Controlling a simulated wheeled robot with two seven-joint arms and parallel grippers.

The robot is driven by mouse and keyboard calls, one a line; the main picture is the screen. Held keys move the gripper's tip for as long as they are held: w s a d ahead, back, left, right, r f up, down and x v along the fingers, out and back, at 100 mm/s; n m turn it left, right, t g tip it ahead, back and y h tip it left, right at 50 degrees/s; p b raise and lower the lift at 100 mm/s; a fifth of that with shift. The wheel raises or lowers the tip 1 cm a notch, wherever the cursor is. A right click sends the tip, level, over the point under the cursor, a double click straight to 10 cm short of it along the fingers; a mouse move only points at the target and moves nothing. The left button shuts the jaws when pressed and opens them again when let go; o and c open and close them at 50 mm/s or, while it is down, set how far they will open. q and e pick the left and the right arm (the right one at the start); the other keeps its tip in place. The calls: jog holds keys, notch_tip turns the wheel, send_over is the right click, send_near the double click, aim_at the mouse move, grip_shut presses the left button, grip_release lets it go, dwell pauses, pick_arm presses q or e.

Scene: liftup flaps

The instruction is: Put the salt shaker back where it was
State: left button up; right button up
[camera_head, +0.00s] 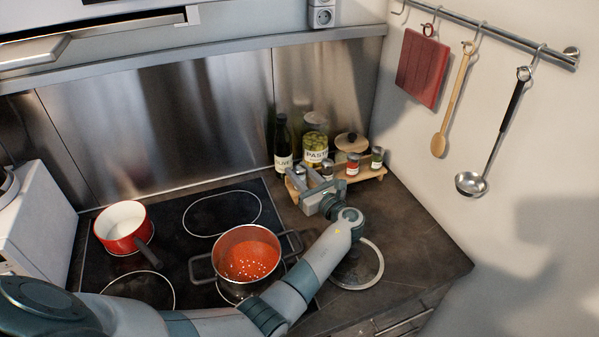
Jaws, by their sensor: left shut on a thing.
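My left arm reaches in from the lower left across the stove. Its gripper (311,178) is at the left front of a small wooden rack (366,177) at the back right of the counter. It is shut on a small shaker, which I take to be the salt shaker; the fingers hide most of it. A small shaker with a metallic top (327,167) shows right by the fingers, and I cannot tell if it is the held one. I cannot tell whether the held shaker touches the rack. My right gripper is not in view.
The rack also holds a red-labelled jar (353,164) and a green one (377,157). A dark bottle (282,148) and a pasta jar (315,138) stand behind. A pot of red sauce (249,258) with white specks and a red saucepan (123,227) are on the stove.

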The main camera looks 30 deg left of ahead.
pick_arm(q)
jog(key=shift+f, duration=0.15)
jog(key=o, duration=1.1)
jog(key=shift+s+d+r, duration=0.2)
jog(key=shift+d, duration=0.25)
jog(key=p+v, duration=0.3)
jog(key=v, duration=0.8)
jog(key=shift+p, duration=0.4)
